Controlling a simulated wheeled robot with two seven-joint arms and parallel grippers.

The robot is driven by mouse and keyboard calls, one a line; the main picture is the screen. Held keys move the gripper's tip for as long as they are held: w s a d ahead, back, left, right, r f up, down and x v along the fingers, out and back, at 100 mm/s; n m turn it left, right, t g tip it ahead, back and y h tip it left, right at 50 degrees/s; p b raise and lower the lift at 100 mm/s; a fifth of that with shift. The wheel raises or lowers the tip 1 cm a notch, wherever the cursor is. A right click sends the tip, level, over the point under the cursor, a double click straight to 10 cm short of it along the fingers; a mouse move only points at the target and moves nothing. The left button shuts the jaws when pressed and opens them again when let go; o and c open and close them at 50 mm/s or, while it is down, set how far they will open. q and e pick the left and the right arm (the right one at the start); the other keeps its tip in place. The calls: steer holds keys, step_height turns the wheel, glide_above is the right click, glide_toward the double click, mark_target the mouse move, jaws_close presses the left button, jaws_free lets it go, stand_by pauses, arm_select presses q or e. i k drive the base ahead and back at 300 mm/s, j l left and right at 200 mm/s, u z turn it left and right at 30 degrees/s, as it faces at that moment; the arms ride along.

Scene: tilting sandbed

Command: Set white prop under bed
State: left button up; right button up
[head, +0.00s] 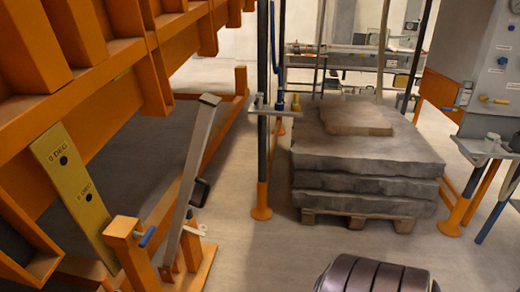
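The white prop (196,165) is a pale grey-white bar with a flat square cap at its top. It stands tilted, its top leaning right, and its foot sits at an orange bracket (124,238) on the floor frame. A black handle (200,192) sticks out of its right side. The orange ribbed bed (90,88) fills the upper left. The prop's top is apart from the bed in the picture, to the right of its near beam.
A yellow plate (72,185) marked "0 DEG" stands below the bed's edge. A blue-handled pin (147,236) is at the bracket. Stone slabs (365,150) lie on a pallet, right of a post (262,120). A control cabinet (490,75) stands right. Floor between prop and pallet is clear.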

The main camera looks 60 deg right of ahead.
mark_target(209, 103)
steer(key=z, duration=1.4)
